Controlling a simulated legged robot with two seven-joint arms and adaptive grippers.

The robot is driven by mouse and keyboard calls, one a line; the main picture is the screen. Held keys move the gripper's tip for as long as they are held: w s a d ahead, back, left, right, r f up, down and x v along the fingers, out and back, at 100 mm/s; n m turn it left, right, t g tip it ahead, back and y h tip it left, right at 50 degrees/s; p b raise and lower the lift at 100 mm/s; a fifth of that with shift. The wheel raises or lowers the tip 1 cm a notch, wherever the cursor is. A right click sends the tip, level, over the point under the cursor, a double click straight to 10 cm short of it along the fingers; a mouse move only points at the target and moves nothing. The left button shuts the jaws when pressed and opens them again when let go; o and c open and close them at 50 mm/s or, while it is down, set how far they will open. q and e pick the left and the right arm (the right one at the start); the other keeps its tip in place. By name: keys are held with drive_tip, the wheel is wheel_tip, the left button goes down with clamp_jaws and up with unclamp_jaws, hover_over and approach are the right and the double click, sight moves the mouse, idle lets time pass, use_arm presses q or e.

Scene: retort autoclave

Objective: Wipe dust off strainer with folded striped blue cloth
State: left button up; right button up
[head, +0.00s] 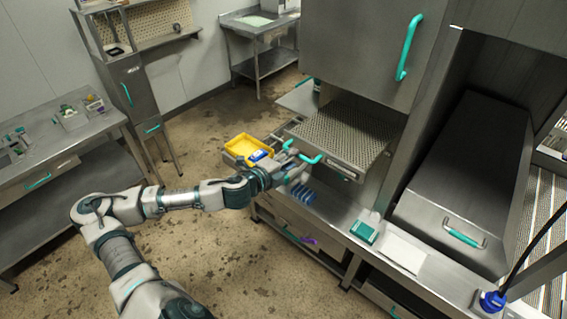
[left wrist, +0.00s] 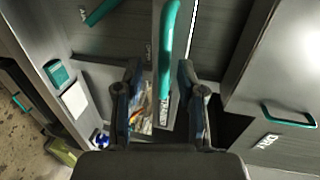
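The strainer appears to be the perforated metal tray (head: 345,132) in the middle of the head view, pulled out below a steel cabinet. A teal handle (head: 303,153) is at its front left. A blue ridged bundle (head: 302,193), which looks like the folded striped blue cloth, lies on the steel counter just below my left gripper (head: 292,172). In the left wrist view my left gripper (left wrist: 160,72) has its fingers apart with nothing held between them. A teal handle (left wrist: 168,45) shows beyond and between the fingers. My right gripper is not in view.
A yellow bin (head: 238,146) with a blue item stands left of my gripper. A teal block (head: 363,232) and a white sheet (head: 402,252) lie on the counter to the right. A dark sloped steel lid (head: 465,170) stands at right. The floor at left is open.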

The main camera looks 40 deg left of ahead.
use_arm(q)
drive_tip(key=shift+v, duration=2.15)
drive_tip(key=shift+a+f, duration=0.1)
